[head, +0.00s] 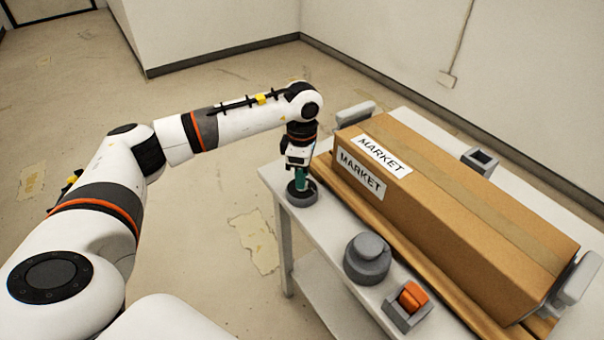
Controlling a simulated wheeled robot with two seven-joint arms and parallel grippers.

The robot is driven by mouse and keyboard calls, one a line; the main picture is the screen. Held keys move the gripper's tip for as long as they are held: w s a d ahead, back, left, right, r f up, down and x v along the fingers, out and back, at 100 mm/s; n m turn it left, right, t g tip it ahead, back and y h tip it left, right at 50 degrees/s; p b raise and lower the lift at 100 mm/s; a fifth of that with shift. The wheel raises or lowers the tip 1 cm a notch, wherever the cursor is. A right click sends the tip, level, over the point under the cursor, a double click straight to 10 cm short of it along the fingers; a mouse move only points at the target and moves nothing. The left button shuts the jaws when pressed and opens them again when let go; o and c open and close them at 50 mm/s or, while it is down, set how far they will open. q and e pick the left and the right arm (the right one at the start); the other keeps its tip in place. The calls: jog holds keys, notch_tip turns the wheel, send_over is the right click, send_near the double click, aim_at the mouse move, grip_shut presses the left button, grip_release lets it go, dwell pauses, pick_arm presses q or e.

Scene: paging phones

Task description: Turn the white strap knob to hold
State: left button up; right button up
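My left gripper (301,180) points down at the near left corner of the white table (330,237). Its fingertips are at a round dark grey base (303,198), and they hide most of what stands on it. A teal part shows between the gripper and the base. I cannot tell whether the fingers are shut on a knob there. No knob that is clearly white shows. A grey round knob (368,255) on a wide base stands farther along the near edge, apart from the gripper. My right gripper is out of view.
A long cardboard box (450,215) marked MARKET lies on brown boards, with pale grey blocks (577,279) (354,112) at its ends. An orange rocker switch (412,296) sits near the front. A small grey holder (480,160) is behind the box. Floor left of the table is clear.

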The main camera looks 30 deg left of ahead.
pick_arm(q)
notch_tip(320, 180, up, 12)
jog(key=shift+f+b, duration=0.25)
jog(key=shift+b, duration=0.2)
dwell(0.4)
